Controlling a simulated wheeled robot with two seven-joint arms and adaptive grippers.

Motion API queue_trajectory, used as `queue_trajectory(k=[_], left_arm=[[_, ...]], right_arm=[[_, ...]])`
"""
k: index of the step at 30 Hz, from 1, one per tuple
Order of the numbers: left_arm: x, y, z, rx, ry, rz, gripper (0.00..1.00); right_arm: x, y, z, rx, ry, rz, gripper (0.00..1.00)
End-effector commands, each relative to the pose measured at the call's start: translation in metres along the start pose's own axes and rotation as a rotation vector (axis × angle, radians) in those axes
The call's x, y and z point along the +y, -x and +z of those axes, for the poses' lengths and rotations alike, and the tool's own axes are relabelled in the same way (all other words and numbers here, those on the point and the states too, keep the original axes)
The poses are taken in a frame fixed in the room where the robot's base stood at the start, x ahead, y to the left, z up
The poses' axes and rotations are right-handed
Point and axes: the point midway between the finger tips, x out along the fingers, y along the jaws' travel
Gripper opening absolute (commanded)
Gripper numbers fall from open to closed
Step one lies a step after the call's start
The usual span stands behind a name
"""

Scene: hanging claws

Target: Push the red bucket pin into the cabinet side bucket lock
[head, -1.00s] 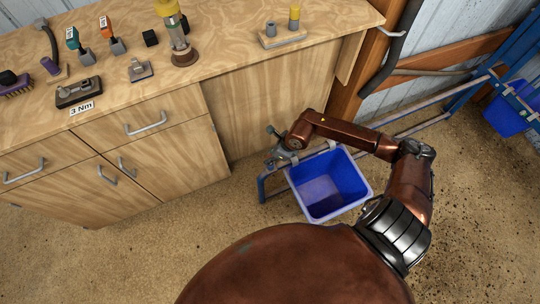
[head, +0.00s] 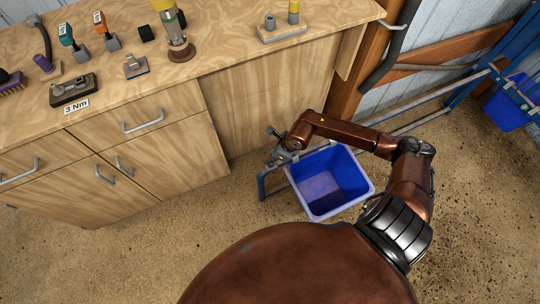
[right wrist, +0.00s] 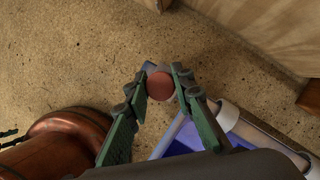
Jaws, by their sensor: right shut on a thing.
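The red bucket pin (right wrist: 161,85) shows in the right wrist view as a round red end between the two green fingers of my right gripper (right wrist: 158,88). The gripper is shut on it. In the head view my right gripper (head: 279,151) is at the left end of the blue rail, on the cabinet side, by the upper left corner of the blue bucket (head: 328,184). The pin and the lock are hidden or too small to make out there. The bucket also shows in the right wrist view (right wrist: 177,141), under the gripper. My left gripper is not in view.
The wooden cabinet (head: 165,140) stands left of the gripper, with tools on its top. The grey-blue rail (head: 410,127) runs right toward a second blue bucket (head: 508,108) on a blue frame. The sandy floor in front is clear.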

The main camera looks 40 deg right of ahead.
Motion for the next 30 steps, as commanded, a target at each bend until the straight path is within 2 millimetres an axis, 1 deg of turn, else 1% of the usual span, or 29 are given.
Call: queue_trajectory(k=[1,2,10,11,18,22,26,30], left_arm=[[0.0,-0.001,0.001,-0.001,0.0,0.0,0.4],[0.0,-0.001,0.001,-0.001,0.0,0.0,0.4],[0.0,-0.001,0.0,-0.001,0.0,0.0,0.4],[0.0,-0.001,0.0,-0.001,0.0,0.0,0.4],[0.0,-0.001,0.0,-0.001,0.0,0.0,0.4],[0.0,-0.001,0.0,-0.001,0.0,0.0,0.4],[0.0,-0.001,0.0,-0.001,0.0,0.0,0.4],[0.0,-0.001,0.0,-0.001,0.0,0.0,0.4]], right_arm=[[0.0,-0.002,-0.001,0.0,0.0,0.0,0.0],[0.0,-0.002,-0.001,0.0,0.0,0.0,0.23],[0.0,-0.001,0.0,0.0,0.0,0.0,0.41],[0.0,-0.001,0.0,0.0,0.0,0.0,0.43],[0.0,-0.001,-0.001,0.0,0.0,0.0,0.43],[-0.001,0.006,-0.001,0.0,0.001,-0.002,0.43],[-0.002,0.027,-0.001,-0.001,0.002,-0.003,0.43],[-0.002,0.057,-0.001,0.001,0.004,-0.004,0.43]])
